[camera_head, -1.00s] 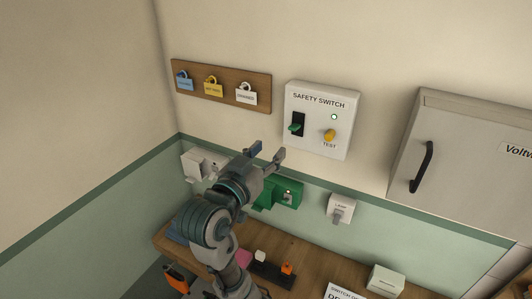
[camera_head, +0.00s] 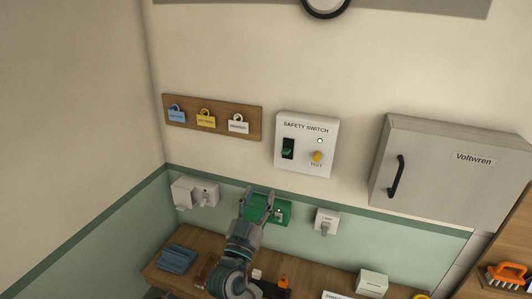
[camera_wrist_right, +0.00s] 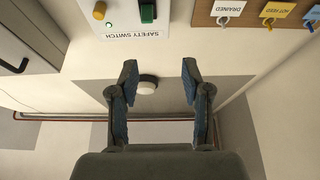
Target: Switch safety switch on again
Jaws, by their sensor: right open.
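The white safety switch box (camera_head: 306,128) is on the wall in the middle of the head view. It has a green rocker (camera_head: 287,151) in a black slot, a lit green lamp (camera_head: 320,141) and a yellow test knob (camera_head: 317,156). My right gripper (camera_head: 258,195) is below and left of the box, apart from it, in front of a green wall unit (camera_head: 283,212). Its fingers (camera_wrist_right: 159,82) are open and empty. The wrist view is upside down and shows the box (camera_wrist_right: 133,30) at upper left. My left gripper is out of view.
A wooden board (camera_head: 215,112) with several coloured tags hangs left of the box. A grey Voltwren cabinet (camera_head: 440,165) is at right. White sockets (camera_head: 194,192) and a lamp plug (camera_head: 326,221) are on the lower wall, above a wooden bench (camera_head: 160,273) with small items.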

